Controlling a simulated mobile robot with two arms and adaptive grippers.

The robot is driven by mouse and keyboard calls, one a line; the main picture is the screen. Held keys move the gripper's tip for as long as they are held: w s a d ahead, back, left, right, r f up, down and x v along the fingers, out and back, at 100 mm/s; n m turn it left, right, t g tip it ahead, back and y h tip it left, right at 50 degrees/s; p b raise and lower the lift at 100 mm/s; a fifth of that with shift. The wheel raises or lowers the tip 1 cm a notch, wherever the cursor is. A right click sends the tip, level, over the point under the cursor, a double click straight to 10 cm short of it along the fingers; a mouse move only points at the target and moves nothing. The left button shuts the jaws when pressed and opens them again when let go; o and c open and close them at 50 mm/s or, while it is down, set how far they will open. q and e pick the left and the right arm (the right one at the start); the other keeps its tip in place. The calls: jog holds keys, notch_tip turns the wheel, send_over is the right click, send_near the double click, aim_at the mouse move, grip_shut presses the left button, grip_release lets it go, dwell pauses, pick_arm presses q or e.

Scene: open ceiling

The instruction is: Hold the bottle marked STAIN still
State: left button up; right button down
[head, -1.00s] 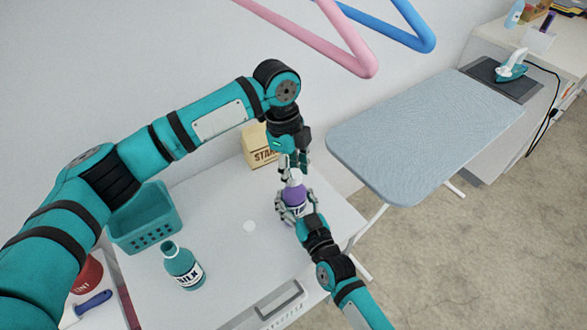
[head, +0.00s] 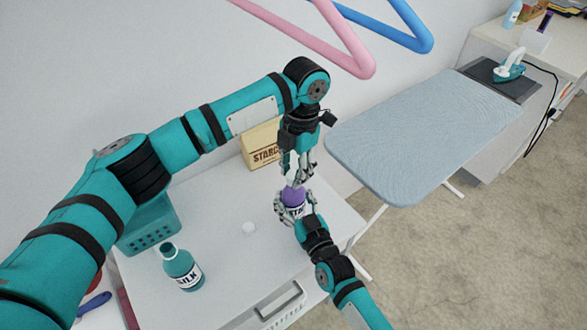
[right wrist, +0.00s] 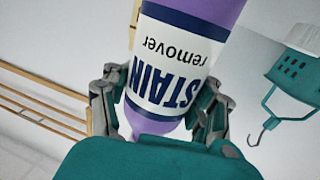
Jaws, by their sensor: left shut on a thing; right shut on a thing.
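The purple bottle marked STAIN (head: 293,197) stands upright on the white worktop (head: 215,275), near its right side. In the right wrist view its STAIN remover label (right wrist: 168,67) appears upside down. My right gripper (head: 295,208) is shut around the bottle's body; its fingers also show on both sides of the bottle in the right wrist view (right wrist: 160,112). My left gripper (head: 296,172) points down from above and is shut on the bottle's white top, which its fingers partly hide.
A teal basket (head: 150,232) and a STARCH box (head: 262,147) are farther back. An ironing board (head: 425,135) stands right. Pink (head: 335,40) and blue hangers (head: 405,25) hang above.

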jog(key=shift+f, duration=0.1)
pick_arm(q)
jog(key=o, duration=0.7)
jog(key=shift+o, duration=0.2)
jog(key=shift+r, duration=2.25)
jog(key=shift+c, duration=0.4)
